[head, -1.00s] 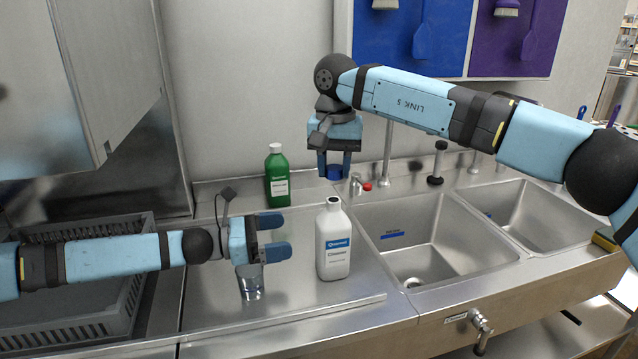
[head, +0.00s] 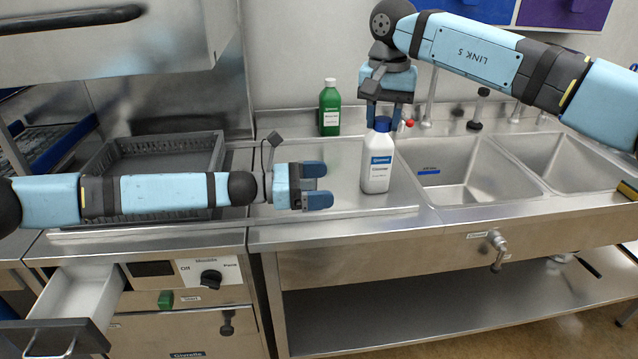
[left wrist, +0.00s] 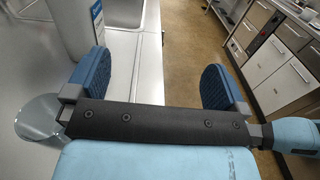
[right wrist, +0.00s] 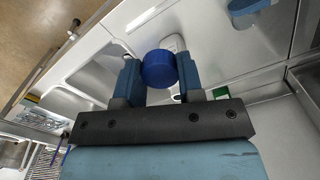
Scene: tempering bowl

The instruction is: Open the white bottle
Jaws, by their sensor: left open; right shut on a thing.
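The white bottle (head: 377,170) with a blue label stands upright on the steel counter, left of the sinks. My right gripper (head: 383,112) is shut on a blue cap (head: 382,124) directly over the bottle's neck. The cap fills the space between the fingers in the right wrist view (right wrist: 159,69). In the head view the cap overlaps the bottle's mouth; I cannot tell whether they touch. My left gripper (head: 318,185) is open and empty, left of the bottle, fingers pointing toward it. Part of the bottle shows in the left wrist view (left wrist: 66,25).
A green bottle (head: 330,110) stands at the back. A clear cup (left wrist: 38,117) is close to my left gripper. A grey crate (head: 150,150) is at left, sinks (head: 465,170) at right. An open drawer (head: 75,300) juts out below left.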

